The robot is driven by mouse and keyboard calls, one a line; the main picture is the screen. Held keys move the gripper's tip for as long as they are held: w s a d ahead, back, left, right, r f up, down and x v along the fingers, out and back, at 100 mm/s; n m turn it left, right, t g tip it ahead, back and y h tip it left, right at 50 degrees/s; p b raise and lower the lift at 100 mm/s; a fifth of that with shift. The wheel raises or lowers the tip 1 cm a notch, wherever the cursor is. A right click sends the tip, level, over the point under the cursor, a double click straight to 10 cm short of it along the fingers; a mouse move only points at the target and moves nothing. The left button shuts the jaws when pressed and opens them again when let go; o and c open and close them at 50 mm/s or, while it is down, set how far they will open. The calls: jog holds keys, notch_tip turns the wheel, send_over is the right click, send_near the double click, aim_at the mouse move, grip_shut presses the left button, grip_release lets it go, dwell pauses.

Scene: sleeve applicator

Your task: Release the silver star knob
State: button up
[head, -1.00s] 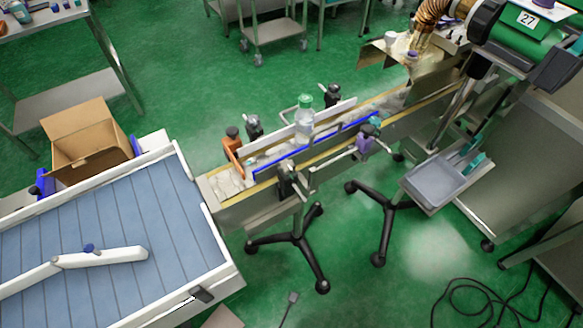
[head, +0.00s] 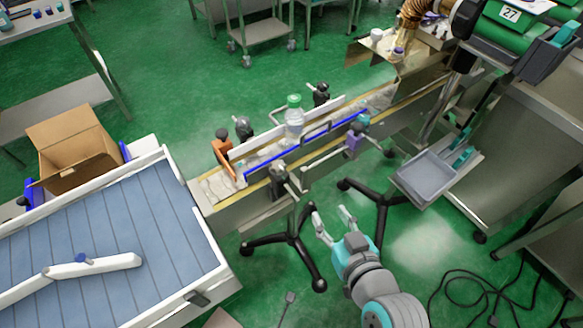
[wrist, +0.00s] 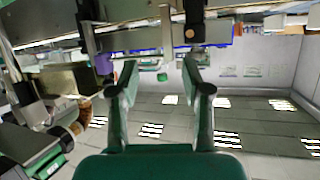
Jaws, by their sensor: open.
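The nearest clamp on the front side of the narrow conveyor has a dark body and a grey knob (head: 278,173). It looks like the silver star knob, but its star shape is too small to make out. In the wrist view, which is upside down, a dark clamp with a small round knob end (wrist: 189,33) shows beyond the fingertips, at the top. My gripper (head: 330,212) is open and empty, in front of the conveyor and to the right of that clamp. Its spread fingers also show in the wrist view (wrist: 160,68), touching nothing.
A clear bottle with a green cap (head: 294,120) stands on the conveyor between guide rails. A purple clamp (head: 354,140) is to the right on the front side, an orange one (head: 222,146) at the back left. Black stand legs (head: 292,245) spread on the floor below.

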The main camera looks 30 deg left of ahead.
aim_at(281, 168)
jog(key=a+r+n+g+y, duration=0.1)
jog(key=a+r+n+g, duration=0.15)
jog(key=a+r, duration=0.3)
jog(key=shift+n, duration=0.25)
jog(key=x, duration=1.1)
jog(key=shift+s+a+r, duration=0.1)
jog(key=shift+s+a, duration=0.15)
jog(key=shift+a, duration=0.1)
jog(key=c, duration=0.9)
